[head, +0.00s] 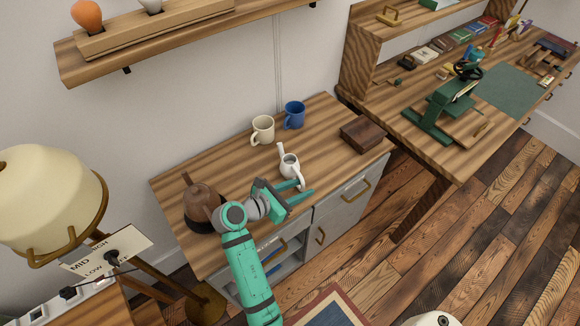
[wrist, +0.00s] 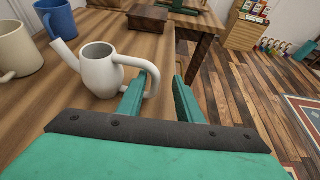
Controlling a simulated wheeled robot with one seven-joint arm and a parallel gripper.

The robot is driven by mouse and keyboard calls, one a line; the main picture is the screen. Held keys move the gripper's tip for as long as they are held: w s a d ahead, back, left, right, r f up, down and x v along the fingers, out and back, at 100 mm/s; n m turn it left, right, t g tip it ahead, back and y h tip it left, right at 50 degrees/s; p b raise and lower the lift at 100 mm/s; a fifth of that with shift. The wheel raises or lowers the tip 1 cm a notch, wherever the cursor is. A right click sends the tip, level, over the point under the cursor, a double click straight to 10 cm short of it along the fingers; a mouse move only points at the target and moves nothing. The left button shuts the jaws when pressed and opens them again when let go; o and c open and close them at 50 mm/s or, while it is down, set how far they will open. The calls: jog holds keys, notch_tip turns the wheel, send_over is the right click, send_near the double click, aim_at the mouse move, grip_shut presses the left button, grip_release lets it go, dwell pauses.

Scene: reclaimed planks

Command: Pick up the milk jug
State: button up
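The milk jug is a white vessel (head: 289,168) with a long spout and a loop handle. It stands upright on the wooden cabinet top, near its front edge. In the wrist view the jug (wrist: 99,72) is left of centre, spout to the left and handle to the right. My gripper (head: 307,186) is open at the handle side. In the wrist view, the handle's outer part appears between the fingers of my gripper (wrist: 163,88), close to the left finger. I cannot tell whether they touch.
A cream mug (head: 263,130) and a blue mug (head: 294,115) stand behind the jug. A dark wooden box (head: 363,134) is to the right, a brown pot (head: 201,206) to the left. The cabinet top (head: 325,125) is bare between mugs and box.

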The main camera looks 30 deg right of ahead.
jog(key=shift+w+x, duration=0.15)
jog(key=shift+x, duration=1.2)
jog(key=shift+w+x, duration=0.2)
jog(key=shift+x, duration=1.2)
jog(key=shift+r, duration=0.15)
grip_shut()
